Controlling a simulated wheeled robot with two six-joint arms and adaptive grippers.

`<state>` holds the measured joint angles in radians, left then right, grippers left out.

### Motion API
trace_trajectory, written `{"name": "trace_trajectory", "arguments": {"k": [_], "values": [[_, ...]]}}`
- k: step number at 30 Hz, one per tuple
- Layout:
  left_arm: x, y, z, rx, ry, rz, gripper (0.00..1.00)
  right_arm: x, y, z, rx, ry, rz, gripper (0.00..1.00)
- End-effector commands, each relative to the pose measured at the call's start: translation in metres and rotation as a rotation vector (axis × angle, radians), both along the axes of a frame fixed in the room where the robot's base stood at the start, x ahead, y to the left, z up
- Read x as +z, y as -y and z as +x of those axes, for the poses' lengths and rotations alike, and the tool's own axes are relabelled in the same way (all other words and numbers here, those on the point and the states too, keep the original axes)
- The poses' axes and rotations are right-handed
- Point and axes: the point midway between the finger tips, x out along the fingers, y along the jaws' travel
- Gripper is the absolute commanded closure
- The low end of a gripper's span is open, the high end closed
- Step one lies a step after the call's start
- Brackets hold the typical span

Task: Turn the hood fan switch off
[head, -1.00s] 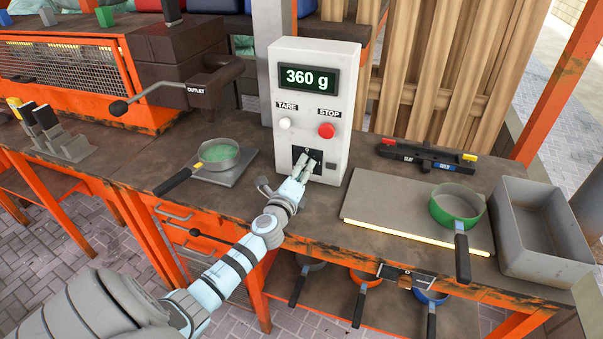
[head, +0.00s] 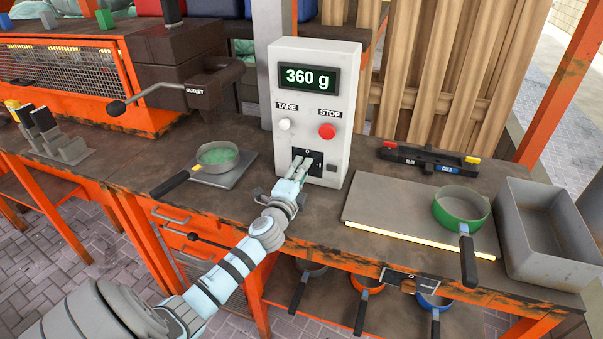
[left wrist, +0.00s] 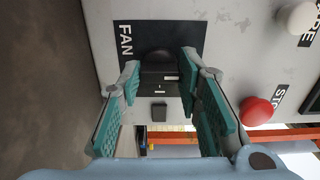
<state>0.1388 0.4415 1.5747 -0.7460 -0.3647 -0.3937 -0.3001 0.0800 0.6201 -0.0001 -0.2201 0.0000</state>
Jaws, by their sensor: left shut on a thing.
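The hood fan switch is a dark rocker or lever on a black plate (head: 308,154) low on the front of the white control box (head: 348,100). In the left wrist view the plate (left wrist: 150,42) reads FAN, and the dark switch (left wrist: 160,80) lies between my two teal-padded fingers. My left gripper (head: 299,168) is at the plate, its fingers closed about the switch and partly hiding it. I cannot tell its on or off position. My right gripper is not in view.
The box also carries a 360 g display (head: 310,78), a white TARE button (head: 285,125) and a red STOP button (head: 327,131). A pan of green granules (head: 217,156) stands left on a scale. A green pan (head: 461,208) and grey bin (head: 548,235) are right.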

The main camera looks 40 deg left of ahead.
Motion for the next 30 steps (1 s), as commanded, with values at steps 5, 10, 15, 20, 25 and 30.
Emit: {"name": "trace_trajectory", "arguments": {"k": [5,10,15,20,25,30], "values": [[-0.001,0.000,0.000,0.001,-0.002,-0.005,0.96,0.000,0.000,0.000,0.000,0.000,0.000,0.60],[-0.001,0.000,0.000,0.001,-0.002,-0.005,0.64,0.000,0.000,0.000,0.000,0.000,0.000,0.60],[-0.001,0.000,0.000,0.001,-0.001,-0.003,0.48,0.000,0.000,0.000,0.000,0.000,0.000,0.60],[-0.001,0.000,0.000,0.001,0.000,-0.002,0.48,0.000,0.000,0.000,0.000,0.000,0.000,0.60],[-0.001,0.004,-0.011,0.000,-0.002,-0.001,0.48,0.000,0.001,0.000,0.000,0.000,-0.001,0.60],[-0.002,0.018,-0.051,-0.003,-0.004,-0.001,0.48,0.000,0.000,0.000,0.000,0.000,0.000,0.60]]}}
